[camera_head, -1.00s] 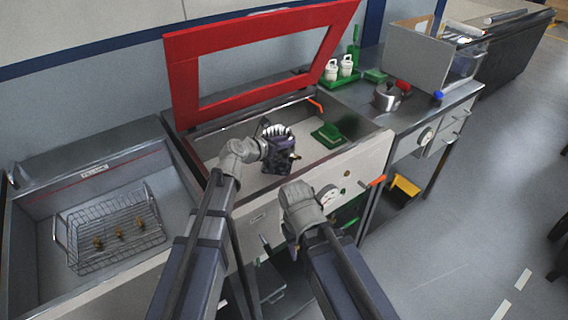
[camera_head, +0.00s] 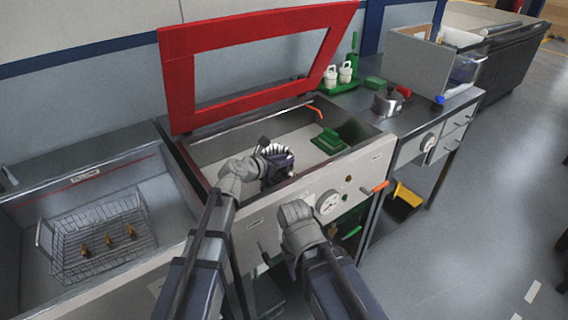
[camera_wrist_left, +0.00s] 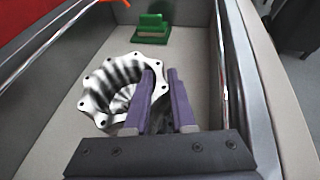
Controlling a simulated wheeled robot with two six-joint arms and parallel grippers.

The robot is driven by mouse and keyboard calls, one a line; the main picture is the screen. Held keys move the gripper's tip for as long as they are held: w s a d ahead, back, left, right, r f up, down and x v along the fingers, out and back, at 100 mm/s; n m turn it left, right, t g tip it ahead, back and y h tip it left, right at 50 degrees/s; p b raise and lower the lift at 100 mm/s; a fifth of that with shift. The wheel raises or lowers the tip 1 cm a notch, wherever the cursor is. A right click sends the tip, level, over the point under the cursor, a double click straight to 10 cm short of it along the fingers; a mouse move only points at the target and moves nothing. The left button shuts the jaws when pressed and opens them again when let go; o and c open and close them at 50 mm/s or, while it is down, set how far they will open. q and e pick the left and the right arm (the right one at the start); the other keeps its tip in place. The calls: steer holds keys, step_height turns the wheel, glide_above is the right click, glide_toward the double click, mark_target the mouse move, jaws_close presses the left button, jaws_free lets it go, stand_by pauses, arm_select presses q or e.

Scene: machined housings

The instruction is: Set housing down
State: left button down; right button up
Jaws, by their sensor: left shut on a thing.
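The housing (camera_wrist_left: 112,82) is a pale, ribbed metal ring with a scalloped, bolt-holed flange. In the head view the housing (camera_head: 277,149) is partly hidden behind my left gripper (camera_head: 279,166), inside the open basin near its front wall. In the left wrist view my left gripper (camera_wrist_left: 166,82) is shut on the right side of the housing's flange. The basin floor (camera_wrist_left: 188,62) lies beneath; I cannot tell if the housing touches it. My right wrist is in front of the basin; its gripper (camera_head: 293,267) is mostly hidden, so its jaws cannot be read.
A red frame lid (camera_head: 180,85) stands raised behind the basin. A green block (camera_head: 328,140) sits in the basin, right of the housing; it also shows in the left wrist view (camera_wrist_left: 152,28). A wire basket (camera_head: 95,247) lies in the left sink. Basin walls stand close by.

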arm_select(q)
steer(key=c, duration=0.8)
jaws_free()
steer(key=shift+o, duration=0.2)
steer(key=shift+s+a+r, duration=0.15)
steer(key=shift+s+r, duration=0.05)
steer(key=p+v, duration=0.4)
steer(key=v, duration=0.7)
steer(key=shift+s+p, duration=0.2)
steer(key=shift+p, duration=0.1)
steer(key=shift+a+r, duration=0.1)
steer(key=shift+a, duration=0.05)
